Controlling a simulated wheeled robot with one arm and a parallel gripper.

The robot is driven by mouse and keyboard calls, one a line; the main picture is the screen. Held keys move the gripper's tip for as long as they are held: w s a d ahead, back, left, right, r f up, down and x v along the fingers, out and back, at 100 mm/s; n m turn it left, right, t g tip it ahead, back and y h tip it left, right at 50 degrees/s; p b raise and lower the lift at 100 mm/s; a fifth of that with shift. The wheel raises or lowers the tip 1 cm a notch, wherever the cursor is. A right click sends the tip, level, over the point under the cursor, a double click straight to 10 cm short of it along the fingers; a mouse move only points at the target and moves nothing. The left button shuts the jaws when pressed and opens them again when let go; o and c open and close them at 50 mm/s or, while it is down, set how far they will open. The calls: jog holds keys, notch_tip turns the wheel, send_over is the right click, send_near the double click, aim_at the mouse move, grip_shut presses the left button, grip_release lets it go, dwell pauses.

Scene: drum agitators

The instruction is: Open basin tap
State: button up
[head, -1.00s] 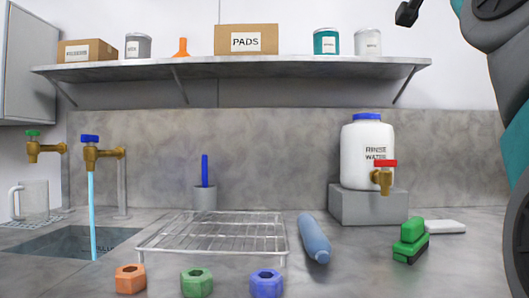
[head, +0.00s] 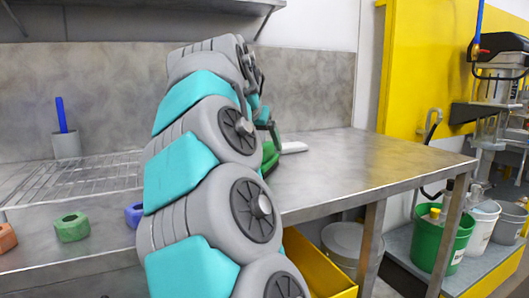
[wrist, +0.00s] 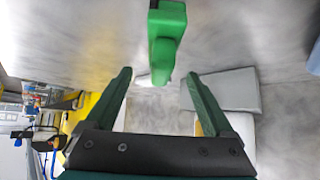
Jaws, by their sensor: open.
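The basin, its tap and the running water are outside both current views. My gripper (wrist: 158,74) is open in the wrist view, with two green fingers apart and nothing between the tips. A green scrubbing brush (wrist: 166,42) lies on the worktop beyond the fingertips, apart from them. In the head view my arm crosses the middle, and my gripper (head: 268,122) shows only partly behind it, above the green brush (head: 269,156). The rinse water container is hidden behind my arm in that view.
A grey block (wrist: 222,90) is close to the right finger in the wrist view. In the head view, a wire rack (head: 75,180), green nut (head: 72,227) and orange nut (head: 5,238) are left of my arm. The worktop (head: 360,165) is clear at right.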

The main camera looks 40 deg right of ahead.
aim_at(268, 157)
jog(key=x, duration=0.7)
jog(key=shift+w+d+f+p, duration=0.15)
jog(key=shift+f+p, duration=0.15)
jog(key=shift+p, duration=0.05)
grip_shut()
dwell(0.4)
